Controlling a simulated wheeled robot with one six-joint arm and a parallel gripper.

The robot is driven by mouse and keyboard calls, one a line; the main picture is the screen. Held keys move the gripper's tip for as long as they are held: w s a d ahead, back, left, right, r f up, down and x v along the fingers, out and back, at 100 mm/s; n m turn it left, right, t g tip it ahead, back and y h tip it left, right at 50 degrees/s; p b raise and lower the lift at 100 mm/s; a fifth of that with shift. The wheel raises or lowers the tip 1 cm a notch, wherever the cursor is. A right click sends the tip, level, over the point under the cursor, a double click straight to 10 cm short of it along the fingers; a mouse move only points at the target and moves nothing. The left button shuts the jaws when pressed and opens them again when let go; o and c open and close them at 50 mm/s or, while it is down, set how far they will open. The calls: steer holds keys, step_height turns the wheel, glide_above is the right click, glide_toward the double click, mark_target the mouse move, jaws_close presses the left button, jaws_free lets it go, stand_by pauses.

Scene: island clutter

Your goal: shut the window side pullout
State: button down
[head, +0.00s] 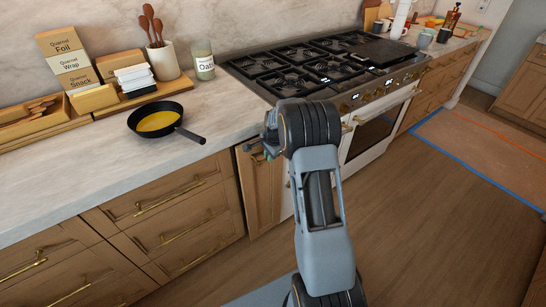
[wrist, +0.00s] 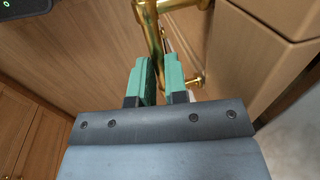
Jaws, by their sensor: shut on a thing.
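The narrow wooden pullout front (head: 258,200) stands left of the range, under the counter edge. My arm and gripper partly cover its upper right part, and I cannot tell exactly how far it stands out from the drawers beside it. Its brass handle (wrist: 150,32) shows close up in the wrist view, with a wooden front (wrist: 262,65) to its right. My gripper (wrist: 158,75) has its green fingertips on either side of the brass bar and is shut on it. In the head view my gripper (head: 267,150) is at the top of the pullout, mostly hidden by my wrist.
The range (head: 375,135) is close on the right. Wooden drawers (head: 165,210) with brass handles line the left. A pan (head: 157,121) sits on the counter above, its handle pointing towards the pullout. The wooden floor (head: 430,230) is clear on the right.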

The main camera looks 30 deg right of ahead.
steer(key=shift+w, duration=0.55)
steer(key=c, duration=1.1)
jaws_free()
steer(key=shift+a, duration=0.1)
steer(key=shift+c, duration=0.2)
step_height(320, 180, up, 14)
steer(key=s, duration=0.2)
steer(key=shift+s+d+f, duration=0.2)
steer(key=shift+s, duration=0.15)
